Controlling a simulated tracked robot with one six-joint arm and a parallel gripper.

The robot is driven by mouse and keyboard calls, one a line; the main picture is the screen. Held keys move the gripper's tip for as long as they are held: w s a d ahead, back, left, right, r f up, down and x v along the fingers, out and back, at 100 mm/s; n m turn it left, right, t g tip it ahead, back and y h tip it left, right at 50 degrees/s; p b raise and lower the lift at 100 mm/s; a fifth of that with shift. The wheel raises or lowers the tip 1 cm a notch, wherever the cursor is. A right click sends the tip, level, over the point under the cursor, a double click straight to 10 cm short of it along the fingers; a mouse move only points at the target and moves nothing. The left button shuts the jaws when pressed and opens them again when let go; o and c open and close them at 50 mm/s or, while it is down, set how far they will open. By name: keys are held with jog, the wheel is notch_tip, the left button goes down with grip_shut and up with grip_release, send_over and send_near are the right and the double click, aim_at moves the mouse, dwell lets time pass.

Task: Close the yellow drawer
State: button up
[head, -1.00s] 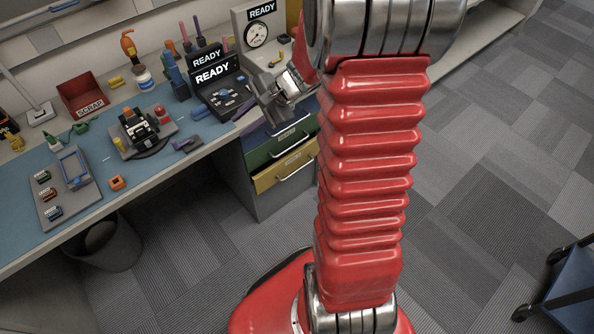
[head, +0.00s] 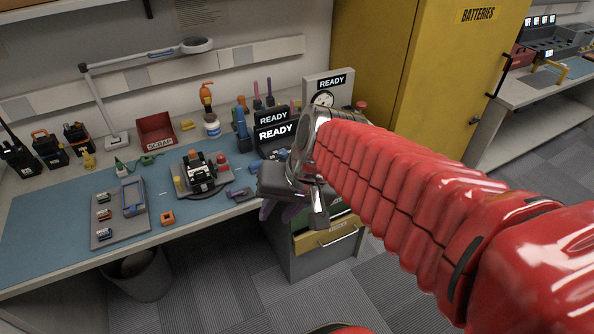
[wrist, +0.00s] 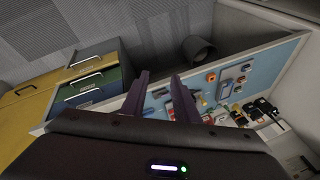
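The yellow drawer (head: 326,238), with a pale bar handle, is the lowest front of the grey drawer unit under the bench, below the green drawer (head: 308,221). In the wrist view the yellow drawer (wrist: 96,53) lies at upper left, above the green and blue fronts in that turned picture. I cannot tell how far it stands out from the unit. My gripper (head: 279,211), with purple fingers, is at the bench's front edge, left of and above the yellow drawer and apart from it. In the wrist view its fingers (wrist: 160,84) are spread, with nothing between them.
The blue bench mat (head: 60,235) holds a phone tray, a fixture and small parts. A waste bin (head: 138,276) stands under the bench. A yellow batteries cabinet (head: 400,70) stands to the right. The carpet before the drawers is clear.

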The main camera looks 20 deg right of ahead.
jog(key=s+r+n+t+h, duration=0.1)
jog(key=s+r+n+h, duration=0.1)
jog(key=s, duration=0.4)
jog(key=shift+d+r+n, duration=0.35)
jog(key=shift+r+n, duration=0.25)
jog(key=shift+n, duration=0.5)
